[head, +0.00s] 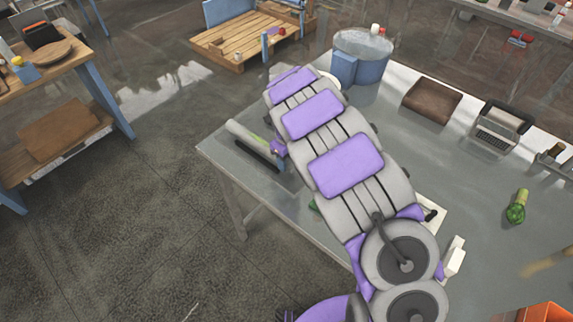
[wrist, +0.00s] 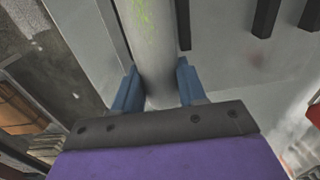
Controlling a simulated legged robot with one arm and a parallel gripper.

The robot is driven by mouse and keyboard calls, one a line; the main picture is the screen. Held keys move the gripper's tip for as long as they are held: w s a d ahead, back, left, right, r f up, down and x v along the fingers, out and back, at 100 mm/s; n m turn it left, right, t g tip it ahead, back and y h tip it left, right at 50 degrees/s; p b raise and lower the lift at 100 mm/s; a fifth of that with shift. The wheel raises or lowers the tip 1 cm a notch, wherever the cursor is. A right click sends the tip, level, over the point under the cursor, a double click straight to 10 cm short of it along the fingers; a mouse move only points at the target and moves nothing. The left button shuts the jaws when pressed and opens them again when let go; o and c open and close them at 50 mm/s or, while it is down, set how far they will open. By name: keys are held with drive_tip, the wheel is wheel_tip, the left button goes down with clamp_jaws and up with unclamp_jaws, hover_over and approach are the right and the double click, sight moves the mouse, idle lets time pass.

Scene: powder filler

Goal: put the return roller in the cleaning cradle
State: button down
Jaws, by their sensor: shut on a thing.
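The return roller looks like a light grey cylinder with green smears (wrist: 152,35). In the wrist view it runs away from me between the two blue fingers of my gripper (wrist: 157,85), which are shut on its near end. In the head view the roller (head: 246,135) is at the left edge of the grey table, beyond my arm, and the gripper is mostly hidden. Dark bars lie on both sides of the roller in the wrist view, and a dark strip (head: 257,155) lies beside it in the head view. I cannot tell whether these belong to the cleaning cradle, or whether the roller touches them.
More dark blocks (wrist: 267,18) show right of the roller. Open floor lies left of the table.

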drive_tip(key=shift+d+f, duration=0.2)
drive_tip(key=shift+f, duration=0.55)
drive_tip(key=shift+s+d+f, duration=0.35)
drive_tip(key=shift+s+f, duration=0.15)
drive_tip(key=shift+s, duration=0.05)
drive_tip(key=c, duration=1.1)
unclamp_jaws()
drive_tip(key=shift+w+f+b, duration=0.25)
drive_tip(key=shift+w+b, duration=0.05)
drive_tip(key=o, duration=0.5)
drive_tip(key=shift+w+a+r, duration=0.1)
drive_tip(key=shift+w+a, duration=0.1)
drive_tip(key=shift+c, duration=0.2)
drive_tip(key=shift+a+r, duration=0.1)
